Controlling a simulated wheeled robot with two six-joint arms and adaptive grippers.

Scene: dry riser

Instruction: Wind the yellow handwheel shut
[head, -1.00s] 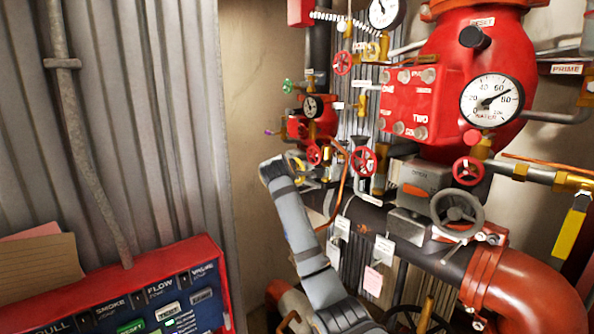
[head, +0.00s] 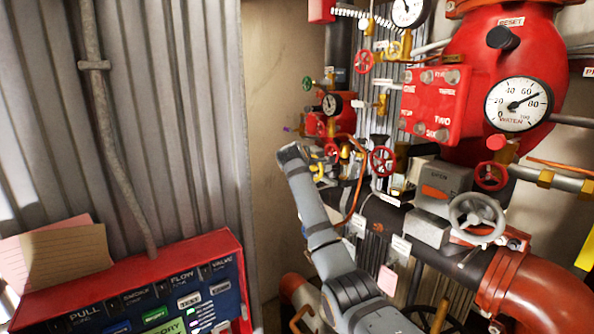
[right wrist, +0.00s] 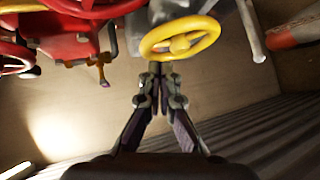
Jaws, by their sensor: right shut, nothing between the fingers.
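The yellow handwheel (right wrist: 180,43) shows in the right wrist view at upper middle, a round rim with spokes and a hub. In the head view only a small yellow piece of it (head: 317,163) shows beside my right wrist; the rest is hidden. My right gripper (right wrist: 158,70) is shut and empty, its fingertips together just below the wheel's near rim in the picture. I cannot tell whether they touch the rim. My left gripper is in neither view.
Red handwheels (head: 382,161) and a grey handwheel (head: 476,219) sit on pipework to the right. A red valve body with a water gauge (head: 518,104) stands above. A red control panel (head: 150,295) is at lower left. Corrugated wall (head: 180,120) lines the left.

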